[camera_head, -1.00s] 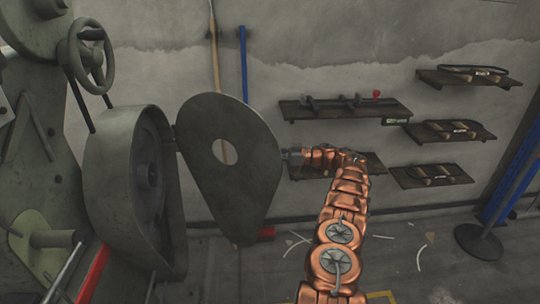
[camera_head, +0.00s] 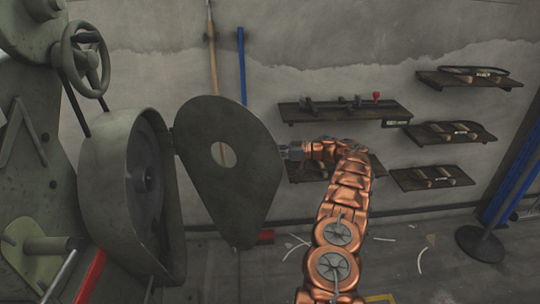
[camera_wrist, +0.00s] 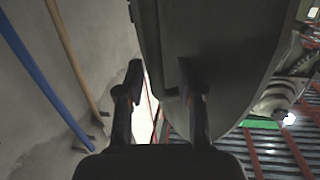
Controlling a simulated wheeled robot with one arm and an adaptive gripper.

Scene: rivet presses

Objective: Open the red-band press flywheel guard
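The press with a red band (camera_head: 92,275) stands at the left in the head view. Its flywheel (camera_head: 147,178) shows inside the rounded housing (camera_head: 105,200). The flywheel guard (camera_head: 215,190), a dark teardrop plate with a round hole, is swung out to the right of the housing, leaving the flywheel exposed. My gripper (camera_head: 290,151) is at the guard's right edge. In the wrist view my gripper (camera_wrist: 158,90) has its two fingers apart, with the guard (camera_wrist: 225,60) behind the right finger and its edge between them. Contact with the guard cannot be told.
A handwheel (camera_head: 85,60) is on the press at upper left. Wall shelves (camera_head: 345,110) with tools are behind my arm on the right. A blue pole (camera_head: 243,65) and a wooden pole (camera_head: 212,50) lean on the wall. A dark stand (camera_head: 480,243) is at far right.

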